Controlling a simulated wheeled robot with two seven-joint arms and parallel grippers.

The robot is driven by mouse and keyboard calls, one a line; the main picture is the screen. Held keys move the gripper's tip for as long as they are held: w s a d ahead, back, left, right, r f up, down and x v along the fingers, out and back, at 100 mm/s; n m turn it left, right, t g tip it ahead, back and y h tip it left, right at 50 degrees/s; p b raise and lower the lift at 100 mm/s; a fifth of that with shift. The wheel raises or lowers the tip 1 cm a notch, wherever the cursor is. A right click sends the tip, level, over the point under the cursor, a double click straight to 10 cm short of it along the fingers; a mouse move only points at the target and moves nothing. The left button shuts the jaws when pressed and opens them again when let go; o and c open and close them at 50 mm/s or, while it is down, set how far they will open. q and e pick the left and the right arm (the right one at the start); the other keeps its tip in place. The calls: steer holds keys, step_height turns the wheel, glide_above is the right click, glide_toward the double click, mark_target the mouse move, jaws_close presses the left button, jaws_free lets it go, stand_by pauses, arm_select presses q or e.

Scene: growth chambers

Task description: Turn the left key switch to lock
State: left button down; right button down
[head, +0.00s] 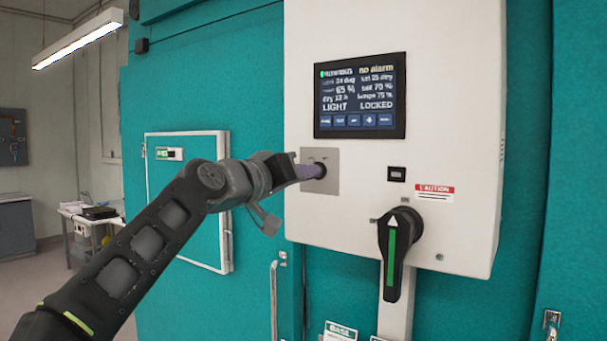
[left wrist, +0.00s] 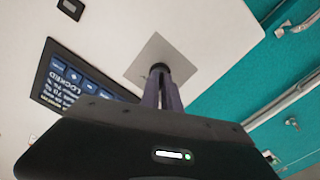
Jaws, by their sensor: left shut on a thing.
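The left key switch is a dark round lock on a square grey plate (head: 329,183) at the lower left of the white control box (head: 450,90). The plate (left wrist: 151,57) also shows in the left wrist view. My left gripper (head: 312,171) is at the switch, its purple fingers shut on the key switch (left wrist: 160,69). The fingers and the gripper body hide most of the key, so its angle cannot be read. The display (head: 360,95) above reads "no alarm", "LIGHT" and "LOCKED". My right gripper is not in view.
A black rotary handle (head: 394,255) with a green stripe sits to the lower right on the box, near a red caution label (head: 434,193). A small teal hatch (head: 185,195) is on the left.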

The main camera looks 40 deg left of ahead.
arm_select(q)
steer(key=shift+n, duration=0.4)
steer(key=c, duration=1.6)
jaws_free()
steer(key=s+b, duration=0.2)
steer(key=s, duration=0.5)
steer(key=shift+s+d, duration=0.1)
steer(key=shift+s, duration=0.3)
